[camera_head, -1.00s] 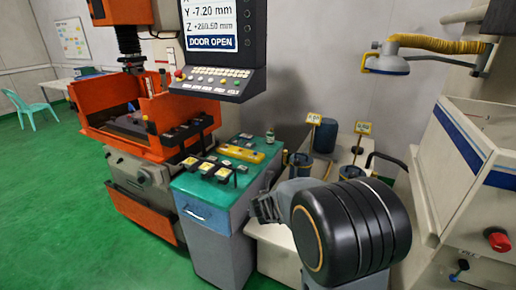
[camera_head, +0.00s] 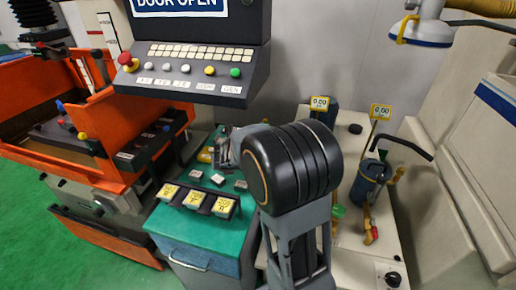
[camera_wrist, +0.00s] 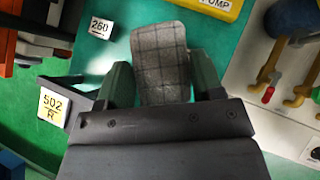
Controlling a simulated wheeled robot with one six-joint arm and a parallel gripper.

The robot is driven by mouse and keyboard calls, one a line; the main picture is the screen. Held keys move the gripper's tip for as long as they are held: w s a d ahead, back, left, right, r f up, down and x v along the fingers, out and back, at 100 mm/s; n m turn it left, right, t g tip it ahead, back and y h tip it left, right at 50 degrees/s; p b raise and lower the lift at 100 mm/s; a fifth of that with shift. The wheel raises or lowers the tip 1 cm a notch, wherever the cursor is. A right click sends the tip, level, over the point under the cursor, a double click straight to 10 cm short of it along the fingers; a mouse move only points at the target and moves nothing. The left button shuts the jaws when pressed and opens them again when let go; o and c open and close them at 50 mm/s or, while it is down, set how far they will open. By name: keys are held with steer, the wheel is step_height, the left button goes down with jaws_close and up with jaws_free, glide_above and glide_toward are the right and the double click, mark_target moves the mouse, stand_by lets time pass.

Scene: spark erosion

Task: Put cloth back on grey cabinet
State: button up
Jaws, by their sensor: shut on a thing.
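My gripper (camera_wrist: 162,84) is shut on a grey checked cloth (camera_wrist: 161,50), which sticks out beyond the fingers as a flat rounded strip. In the head view my gripper (camera_head: 223,148) is over the back part of the cabinet with the green top, partly hidden by my own wrist. The grey cabinet (camera_head: 203,236) shows its green top and blue drawer front. Its green top (camera_wrist: 104,62) also lies under the cloth in the wrist view. I cannot tell whether the cloth touches it.
The orange machine (camera_head: 110,115) is left; a pale bench with a blue canister (camera_head: 370,180) is right.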

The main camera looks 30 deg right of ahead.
steer(key=w+d+f+m+g+h+b, duration=0.1)
steer(key=w+d+m+h+b, duration=0.15)
steer(key=w+d, duration=0.55)
steer(key=w+d+f+m+g+h+b, duration=0.1)
steer(key=w+d+m+b, duration=0.25)
steer(key=w, duration=0.75)
steer(key=d+f, duration=0.2)
steer(key=d, duration=0.2)
steer(key=s+d+f, duration=0.1)
steer(key=d+f, duration=0.2)
steer(key=d, duration=0.1)
steer(key=d+f+p, duration=0.1)
steer(key=d+f, duration=0.1)
steer(key=d, duration=0.2)
steer(key=shift+s+d+f, duration=0.15)
steer(key=shift+s+f, duration=0.2)
steer(key=shift+f, duration=0.05)
steer(key=shift+s+d+f, duration=0.1)
steer(key=shift+d+f, duration=0.5)
steer(key=shift+f, duration=0.1)
steer(key=f, duration=0.2)
steer(key=f+p, duration=0.1)
steer(key=shift+d, duration=0.25)
steer(key=shift+f, duration=0.3)
steer(key=shift+f, duration=0.15)
